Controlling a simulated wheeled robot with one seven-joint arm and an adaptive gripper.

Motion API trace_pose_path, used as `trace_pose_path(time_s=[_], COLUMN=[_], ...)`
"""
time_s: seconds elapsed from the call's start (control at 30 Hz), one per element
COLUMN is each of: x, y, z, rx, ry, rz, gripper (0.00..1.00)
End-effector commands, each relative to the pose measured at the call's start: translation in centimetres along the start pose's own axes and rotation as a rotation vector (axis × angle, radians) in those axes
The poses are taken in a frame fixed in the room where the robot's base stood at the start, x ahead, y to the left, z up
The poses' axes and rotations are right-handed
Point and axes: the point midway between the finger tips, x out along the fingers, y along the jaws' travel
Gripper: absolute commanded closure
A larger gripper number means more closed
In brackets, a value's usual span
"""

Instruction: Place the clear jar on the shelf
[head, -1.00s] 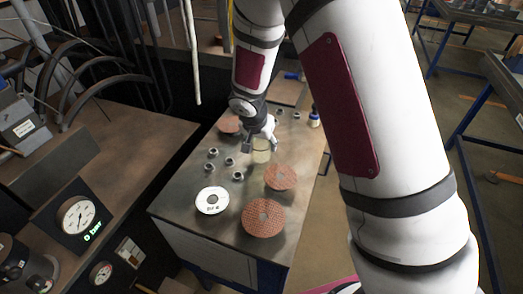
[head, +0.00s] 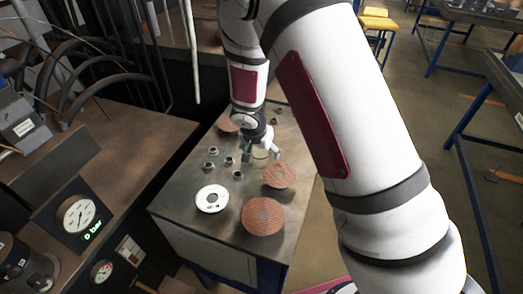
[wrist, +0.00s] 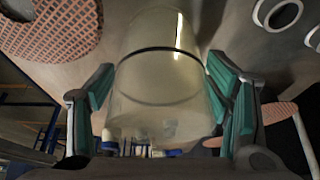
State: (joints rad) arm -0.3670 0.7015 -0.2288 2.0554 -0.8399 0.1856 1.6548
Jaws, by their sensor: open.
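The clear jar (head: 260,160) stands on the metal-topped bench, partly hidden by my gripper (head: 262,153) in the head view. In the wrist view the jar (wrist: 160,75) is see-through with a dark ring around it. It lies between the two green-padded fingers of my gripper (wrist: 160,88). The fingers are open, one on each side of the jar. The right pad looks very close to the jar wall; I cannot tell if it touches. I cannot make out a shelf for certain in either view.
Orange-brown flap discs (head: 263,216) and (head: 280,175) lie right of and in front of the jar. A white-faced disc (head: 212,199) lies front left. Several metal nuts (head: 229,161) stand left of the jar. A gauge panel (head: 78,216) is at the left.

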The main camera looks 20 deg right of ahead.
Motion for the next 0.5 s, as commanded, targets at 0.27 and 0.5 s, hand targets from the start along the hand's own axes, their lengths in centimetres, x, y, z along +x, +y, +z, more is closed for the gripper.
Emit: trace_pose_path(time_s=[0.27, 0.5], x=[-1.2, -5.4], y=[-0.1, -0.1], z=[-0.2, -0.2], rx=[0.002, 0.001], ry=[0.002, 0.003], rz=[-0.002, -0.005], gripper=[0.29, 0.29])
